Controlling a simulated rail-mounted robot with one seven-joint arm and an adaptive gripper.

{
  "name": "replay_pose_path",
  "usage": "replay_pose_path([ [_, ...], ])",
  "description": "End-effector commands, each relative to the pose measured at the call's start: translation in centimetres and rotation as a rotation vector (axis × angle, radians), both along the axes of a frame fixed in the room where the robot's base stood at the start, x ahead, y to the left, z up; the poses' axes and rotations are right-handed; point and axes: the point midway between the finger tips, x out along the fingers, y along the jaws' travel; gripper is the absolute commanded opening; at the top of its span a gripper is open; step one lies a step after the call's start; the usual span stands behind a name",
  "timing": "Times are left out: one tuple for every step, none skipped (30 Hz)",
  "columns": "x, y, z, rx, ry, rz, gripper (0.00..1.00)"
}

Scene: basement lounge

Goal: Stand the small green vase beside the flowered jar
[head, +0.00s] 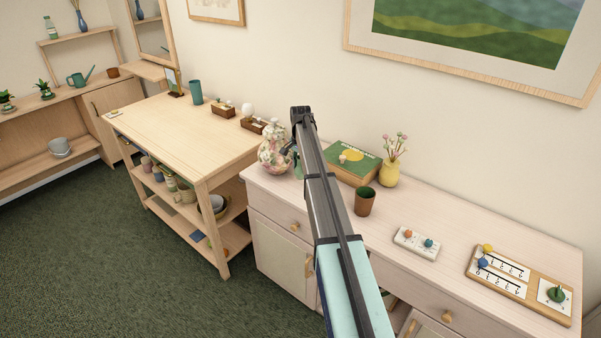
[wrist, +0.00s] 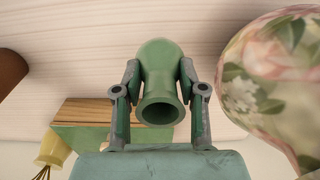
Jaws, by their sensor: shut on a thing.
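The small green vase (wrist: 160,85) is between the two fingers of my gripper (wrist: 160,95) in the wrist view, with its open mouth facing the camera. My gripper is shut on it. In the head view the vase (head: 298,166) shows only as a sliver of green beside my arm, and my gripper (head: 291,149) is mostly hidden. The flowered jar (head: 273,150) stands at the left end of the pale cabinet top, just left of my gripper. It fills the right side of the wrist view (wrist: 275,85), a small gap from the vase. Whether the vase touches the cabinet top, I cannot tell.
A green box (head: 351,162), a yellow flower vase (head: 389,173) and a brown cup (head: 365,201) stand right of my arm on the cabinet (head: 450,211). A white block with knobs (head: 416,243) and a wooden board (head: 520,282) lie farther right. A wooden shelf table (head: 165,125) adjoins on the left.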

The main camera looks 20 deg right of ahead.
Motion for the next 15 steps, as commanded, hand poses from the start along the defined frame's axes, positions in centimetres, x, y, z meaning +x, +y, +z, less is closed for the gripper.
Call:
replay_pose_path([
  [0.0,0.0,-0.3,0.000,0.000,0.000,0.02],
  [0.0,0.0,-0.5,0.000,0.000,0.000,0.02],
  [0.0,0.0,-1.0,0.000,0.000,0.000,0.02],
  [-0.1,0.0,-1.4,0.000,0.001,0.000,0.02],
  [-0.1,0.0,-1.8,0.000,0.001,0.000,0.02],
  [0.0,0.0,-2.4,0.001,0.003,0.000,0.02],
  [0.0,0.0,-2.8,0.000,0.001,0.000,0.02],
  [0.0,0.0,-3.2,0.000,0.001,0.000,0.02],
  [0.0,0.0,-3.6,0.000,0.001,0.000,0.02],
  [0.0,0.0,-3.9,0.000,0.001,0.000,0.02],
  [0.0,0.0,-4.0,0.000,0.001,0.000,0.02],
  [0.0,0.0,-4.1,0.000,0.000,0.000,0.02],
  [0.0,0.0,-4.1,0.000,0.000,0.000,0.02],
  [0.0,0.0,-4.1,0.000,0.000,0.000,0.02],
  [0.0,0.0,-4.1,0.000,0.000,0.000,0.02],
])
